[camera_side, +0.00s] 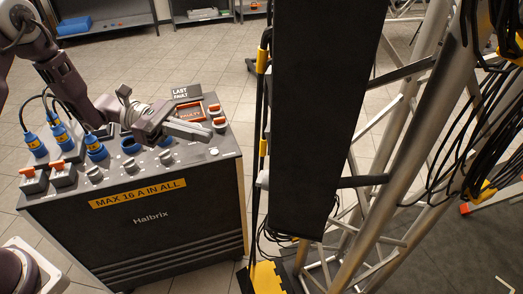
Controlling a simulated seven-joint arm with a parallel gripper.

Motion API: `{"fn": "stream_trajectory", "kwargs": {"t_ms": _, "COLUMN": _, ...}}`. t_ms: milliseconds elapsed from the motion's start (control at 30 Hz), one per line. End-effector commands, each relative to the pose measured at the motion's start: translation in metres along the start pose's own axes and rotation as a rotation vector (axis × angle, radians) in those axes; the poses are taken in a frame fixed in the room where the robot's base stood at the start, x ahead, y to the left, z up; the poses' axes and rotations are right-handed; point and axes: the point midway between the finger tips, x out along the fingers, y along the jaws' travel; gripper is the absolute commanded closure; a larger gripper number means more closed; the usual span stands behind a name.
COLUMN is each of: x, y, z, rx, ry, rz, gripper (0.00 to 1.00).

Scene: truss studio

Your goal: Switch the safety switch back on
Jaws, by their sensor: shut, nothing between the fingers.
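My gripper (207,133) is shut and empty, reaching in from the left above the right part of the Halbrix power box (165,228). Orange-topped switches (217,114) sit near the box's right edge, just beyond my fingertips. Two more orange-topped switches (45,176) sit at the front left corner. I cannot tell which one is the safety switch or read their positions. An orange-framed panel reading FAULT (189,112) lies behind my gripper, partly covered by it. A dark sign reading LAST FAULT (181,93) stands behind that panel.
Blue plugs with cables (60,135) stand on the box's left side. Several grey knobs (94,173) line its front edge. A tall black panel (325,115) and a metal truss (395,145) stand to the right. Shelves (108,16) are at the back; tiled floor lies between.

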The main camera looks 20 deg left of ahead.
Motion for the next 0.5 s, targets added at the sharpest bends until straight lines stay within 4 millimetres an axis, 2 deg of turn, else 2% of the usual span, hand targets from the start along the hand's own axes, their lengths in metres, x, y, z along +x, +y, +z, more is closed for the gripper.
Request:
{"fn": "stream_trajectory", "kwargs": {"t_ms": 167, "x": 0.013, "y": -0.001, "z": 0.000, "rx": 0.001, "ry": 0.000, "rz": -0.004, "gripper": 1.00}}
{"fn": "stream_trajectory", "kwargs": {"t_ms": 500, "x": 0.086, "y": -0.002, "z": 0.000, "rx": 0.001, "ry": 0.000, "rz": -0.007, "gripper": 1.00}}
